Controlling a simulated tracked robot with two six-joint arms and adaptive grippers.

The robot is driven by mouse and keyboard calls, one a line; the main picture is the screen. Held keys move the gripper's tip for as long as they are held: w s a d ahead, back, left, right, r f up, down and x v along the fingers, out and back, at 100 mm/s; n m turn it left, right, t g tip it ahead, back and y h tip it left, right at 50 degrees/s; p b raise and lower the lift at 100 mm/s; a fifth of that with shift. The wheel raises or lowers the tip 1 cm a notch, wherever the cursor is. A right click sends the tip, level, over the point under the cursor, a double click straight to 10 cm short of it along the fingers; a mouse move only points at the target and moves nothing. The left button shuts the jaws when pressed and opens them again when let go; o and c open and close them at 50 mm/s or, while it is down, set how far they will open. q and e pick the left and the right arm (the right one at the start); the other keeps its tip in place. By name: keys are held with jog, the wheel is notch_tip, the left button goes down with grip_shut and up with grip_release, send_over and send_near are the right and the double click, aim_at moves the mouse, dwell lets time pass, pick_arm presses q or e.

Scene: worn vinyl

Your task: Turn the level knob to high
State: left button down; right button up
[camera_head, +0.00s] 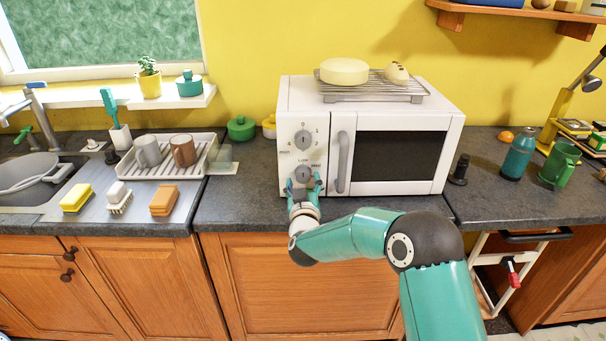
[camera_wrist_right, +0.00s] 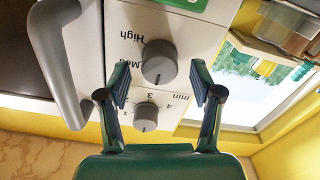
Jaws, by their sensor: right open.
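The white microwave (camera_head: 288,108) stands on the counter with two grey knobs on its left panel. The level knob (camera_head: 303,173) is the lower one. In the right wrist view, which is turned over, the level knob (camera_wrist_right: 159,62) has "High" and "Med" printed beside it. Its dark mark points toward the timer knob (camera_wrist_right: 146,117). My right gripper (camera_head: 303,181) is open at the panel, with one finger on each side of the level knob. Gaps show between fingers and knob in the wrist view (camera_wrist_right: 162,84). My left gripper is out of view.
The microwave's door handle (camera_head: 343,162) stands out just right of the knobs. A rack (camera_head: 372,91) with a cream round item (camera_head: 344,72) sits on top. A dish tray (camera_head: 206,158) with mugs is at left; a bottle (camera_head: 519,153) is at right.

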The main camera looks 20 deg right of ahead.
jog(key=shift+x, duration=1.15)
